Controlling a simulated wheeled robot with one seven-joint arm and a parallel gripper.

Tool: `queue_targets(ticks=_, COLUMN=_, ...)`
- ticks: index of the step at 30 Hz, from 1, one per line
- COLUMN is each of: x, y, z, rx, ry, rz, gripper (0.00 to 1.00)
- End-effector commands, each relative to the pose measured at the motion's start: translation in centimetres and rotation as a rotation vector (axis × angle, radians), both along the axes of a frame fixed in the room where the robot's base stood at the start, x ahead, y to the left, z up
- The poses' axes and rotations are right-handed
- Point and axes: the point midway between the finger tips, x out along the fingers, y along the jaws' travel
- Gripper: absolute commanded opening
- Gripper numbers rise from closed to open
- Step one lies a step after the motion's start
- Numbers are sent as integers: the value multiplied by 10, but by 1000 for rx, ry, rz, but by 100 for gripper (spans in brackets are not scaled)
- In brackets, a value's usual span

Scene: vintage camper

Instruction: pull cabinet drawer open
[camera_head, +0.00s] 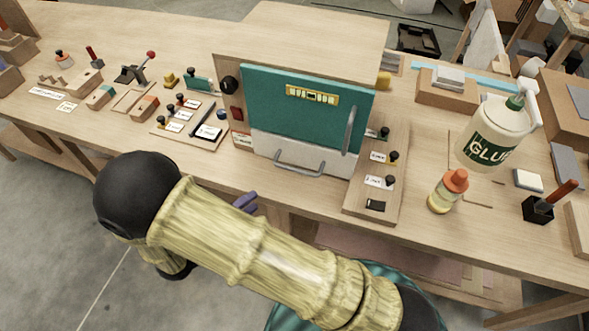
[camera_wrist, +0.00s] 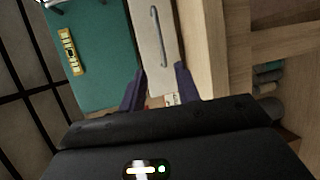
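A small cabinet (camera_head: 300,48) stands on the workbench, with a teal door (camera_head: 290,105) above a white drawer (camera_head: 310,155). The drawer looks closed. Its horizontal metal handle (camera_head: 299,170) runs along the front. The wrist view shows the white drawer (camera_wrist: 144,62) on its side, with its handle (camera_wrist: 154,36) beyond my fingertips and apart from them. My gripper (camera_wrist: 160,74) is open and empty, its two purple fingers spread. In the head view a purple finger shows low and left of the drawer handle; my arm hides most of the gripper.
Small blocks and labelled boards lie left of the cabinet. A board with knobs (camera_head: 360,208), a glue bottle (camera_head: 495,132) and an orange-capped bottle (camera_head: 447,192) stand to the right. The bench's front edge runs just before the cabinet. The space before the drawer is clear.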

Motion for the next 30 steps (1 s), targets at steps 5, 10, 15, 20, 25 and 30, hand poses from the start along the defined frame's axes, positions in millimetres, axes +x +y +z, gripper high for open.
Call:
queue_targets(ticks=5, x=11, y=-11, z=-1, rx=-2, ry=1, rz=-8, gripper=32)
queue_targets(ticks=10, x=29, y=-29, z=-4, rx=-4, ry=3, rz=-7, gripper=32)
queue_targets(ticks=15, x=51, y=-49, z=-10, rx=-3, ry=2, rz=-7, gripper=32)
queue_targets(ticks=20, x=71, y=-68, z=-15, rx=-3, ry=2, rz=-6, gripper=32)
queue_targets(ticks=25, x=93, y=-88, z=-20, rx=-3, ry=2, rz=-7, gripper=32)
queue_targets(ticks=30, x=112, y=-106, z=-26, rx=-1, ry=2, rz=-6, gripper=32)
